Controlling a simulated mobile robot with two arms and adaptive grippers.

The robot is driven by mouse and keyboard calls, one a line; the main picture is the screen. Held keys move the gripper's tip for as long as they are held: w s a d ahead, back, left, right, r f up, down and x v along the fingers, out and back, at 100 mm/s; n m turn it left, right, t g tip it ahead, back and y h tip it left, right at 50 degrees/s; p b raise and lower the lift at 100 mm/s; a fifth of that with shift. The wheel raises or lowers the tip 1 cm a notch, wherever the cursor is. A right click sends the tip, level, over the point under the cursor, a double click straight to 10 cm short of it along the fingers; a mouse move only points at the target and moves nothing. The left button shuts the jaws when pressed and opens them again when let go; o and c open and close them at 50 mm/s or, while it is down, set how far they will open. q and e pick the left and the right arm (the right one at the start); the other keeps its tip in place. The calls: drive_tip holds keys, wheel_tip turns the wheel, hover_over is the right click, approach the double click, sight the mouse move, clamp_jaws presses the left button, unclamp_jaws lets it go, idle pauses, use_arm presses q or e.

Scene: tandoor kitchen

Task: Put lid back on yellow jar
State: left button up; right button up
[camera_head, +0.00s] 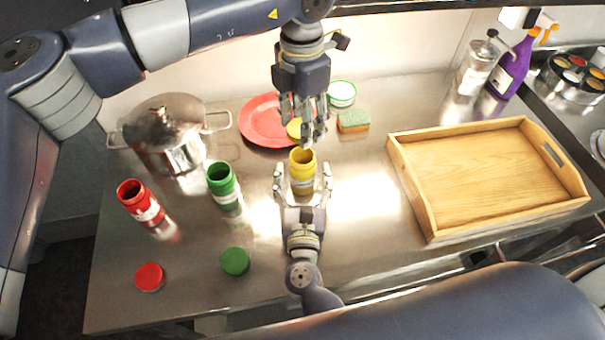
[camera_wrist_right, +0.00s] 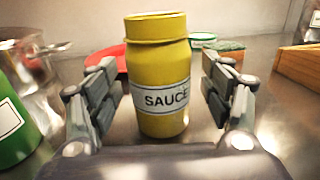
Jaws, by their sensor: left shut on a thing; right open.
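The yellow jar (camera_head: 302,172) stands upright and open on the steel counter. In the right wrist view the jar (camera_wrist_right: 160,85) shows a SAUCE label. My right gripper (camera_head: 303,180) is open, with one finger on each side of the jar and gaps between in the wrist view. My left gripper (camera_head: 306,130) is pointing down just above and behind the jar, shut on the yellow lid (camera_head: 294,128). The fingers partly hide the lid, which is clear of the jar's mouth.
A red plate (camera_head: 259,121), sponge (camera_head: 353,121) and green-rimmed white container (camera_head: 341,93) lie behind. Open red (camera_head: 140,203) and green (camera_head: 223,185) jars, red (camera_head: 149,277) and green (camera_head: 235,261) lids and a steel pot (camera_head: 168,135) are left. A wooden tray (camera_head: 412,190) is right.

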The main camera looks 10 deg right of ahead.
drive_tip(key=shift+w+d, duration=0.1)
drive_tip(key=shift+w, duration=0.35)
drive_tip(key=c, duration=1.6)
use_arm(q)
drive_tip(key=shift+f, duration=2.5)
drive_tip(key=shift+f, duration=0.85)
drive_tip(key=shift+f, duration=0.55)
